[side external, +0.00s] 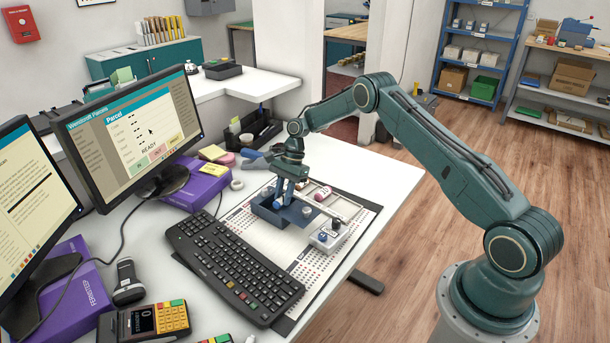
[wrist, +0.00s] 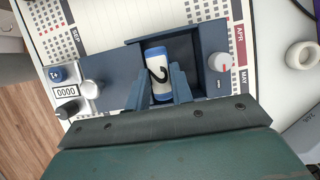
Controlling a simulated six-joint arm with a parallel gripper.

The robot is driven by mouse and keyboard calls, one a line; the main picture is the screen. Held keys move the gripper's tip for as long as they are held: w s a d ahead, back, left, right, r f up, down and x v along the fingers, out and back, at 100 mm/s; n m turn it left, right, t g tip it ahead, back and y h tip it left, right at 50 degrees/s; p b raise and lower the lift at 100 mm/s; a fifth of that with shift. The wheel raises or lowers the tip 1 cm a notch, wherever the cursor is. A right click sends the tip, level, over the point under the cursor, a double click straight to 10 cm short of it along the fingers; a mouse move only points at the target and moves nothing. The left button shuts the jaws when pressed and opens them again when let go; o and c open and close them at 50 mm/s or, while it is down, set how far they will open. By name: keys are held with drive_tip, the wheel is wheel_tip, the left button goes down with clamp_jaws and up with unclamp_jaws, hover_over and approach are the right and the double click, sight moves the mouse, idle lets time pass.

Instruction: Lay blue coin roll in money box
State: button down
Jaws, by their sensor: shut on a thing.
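The blue coin roll (wrist: 157,73) is white in the middle with blue ends and a black 2. It lies between the two fingers of my gripper (wrist: 159,84), which is shut on it. The money box (wrist: 201,42) is dark blue with an open top, and in the wrist view the roll shows over its opening. I cannot tell whether the roll touches the floor of the box. In the side view my gripper (side external: 288,195) points down at the money box (side external: 283,216), and the roll is not clearly visible there.
A red-and-white roll (side external: 322,193) lies right of the box. A small grey device with knobs (side external: 327,237) stands in front right. A keyboard (side external: 235,270) lies to the left on the calendar mat. A tape ring (side external: 237,184) lies behind. The counter's right side is clear.

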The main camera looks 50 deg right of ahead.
drive_tip(key=c, duration=1.1)
unclamp_jaws()
drive_tip(key=shift+c, duration=0.2)
drive_tip(key=v, duration=1.3)
drive_tip(key=shift+d+r, duration=0.15)
drive_tip(key=shift+r, duration=0.1)
drive_tip(key=shift+r, duration=0.1)
